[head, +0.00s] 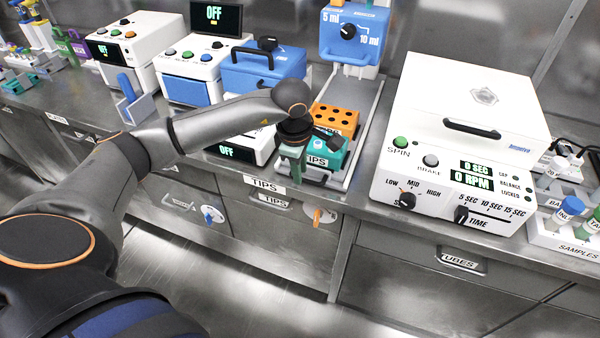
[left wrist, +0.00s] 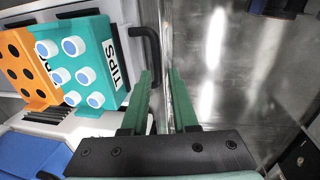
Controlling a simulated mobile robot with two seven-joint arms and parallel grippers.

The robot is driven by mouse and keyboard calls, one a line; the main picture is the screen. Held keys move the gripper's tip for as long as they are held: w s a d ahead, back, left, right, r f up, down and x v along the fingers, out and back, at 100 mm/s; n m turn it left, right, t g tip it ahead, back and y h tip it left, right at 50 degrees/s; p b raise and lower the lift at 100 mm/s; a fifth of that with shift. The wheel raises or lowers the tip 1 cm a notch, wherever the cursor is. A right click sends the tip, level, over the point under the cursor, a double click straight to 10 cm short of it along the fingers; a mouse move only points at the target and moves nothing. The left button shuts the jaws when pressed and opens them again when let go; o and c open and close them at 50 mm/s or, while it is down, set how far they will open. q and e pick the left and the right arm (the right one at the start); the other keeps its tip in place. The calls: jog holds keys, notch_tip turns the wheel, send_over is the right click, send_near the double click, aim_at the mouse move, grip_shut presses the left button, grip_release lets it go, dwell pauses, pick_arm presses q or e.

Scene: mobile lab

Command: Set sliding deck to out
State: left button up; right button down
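The sliding deck (head: 341,182) sits under the blue-headed dispensing machine (head: 351,35) and carries an orange rack (head: 334,119) and a teal tips box (head: 327,160). In the left wrist view, a black bar handle (left wrist: 150,45) stands at the deck's front edge, beside the teal box (left wrist: 97,55). My left gripper (head: 292,158) points down at the front of the deck. Its green fingers are apart (left wrist: 161,85), with the lower part of the handle showing between them, nearer the left finger. I cannot tell whether they touch it. My right gripper is out of view.
A white centrifuge (head: 462,130) stands to the right. A blue lidded box (head: 262,72) and white OFF-display machines (head: 190,70) stand to the left. Drawers (head: 270,198) line the counter front, and a sample rack (head: 565,235) is at far right.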

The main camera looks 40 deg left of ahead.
pick_arm(q)
notch_tip(320, 180, up, 10)
jog(key=s, duration=0.2)
jog(key=shift+d+r, duration=0.2)
jog(key=shift+r, duration=0.05)
jog(key=shift+w, duration=0.1)
